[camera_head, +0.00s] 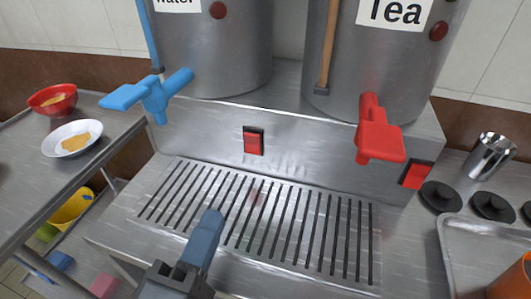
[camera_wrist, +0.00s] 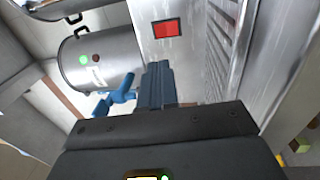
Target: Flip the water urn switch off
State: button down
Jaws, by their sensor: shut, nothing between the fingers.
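The water urn (camera_head: 215,50) is a steel pot with a blue tap (camera_head: 152,92) and a label partly cut off at the top. A red rocker switch (camera_head: 254,142) in a black frame sits on the steel front panel below and right of it; the wrist view shows this red switch (camera_wrist: 166,28) too. I cannot tell which way it is tipped. In the wrist view the water urn (camera_wrist: 110,58) has a green light. My gripper (camera_head: 211,218) is shut and empty over the slatted drip tray, in front of and below the switch, apart from it. Its fingers (camera_wrist: 156,75) point towards the panel.
The Tea urn (camera_head: 375,65) stands right, with a red tap (camera_head: 378,135) jutting forward and another red switch (camera_head: 416,176). The drip tray (camera_head: 150,190) lies below. Bowls (camera_head: 52,99) stand on the left counter; black lids (camera_head: 440,196) and a metal cup (camera_head: 490,155) are right.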

aim_at(251, 140)
dwell(0.3)
jog(key=shift+w+d+r, duration=0.1)
jog(key=shift+w+d, duration=0.15)
jog(key=shift+w, duration=0.25)
jog(key=p+x, duration=0.2)
jog(key=x, duration=1)
jog(key=shift+w+d, duration=0.2)
jog(key=shift+w, duration=0.15)
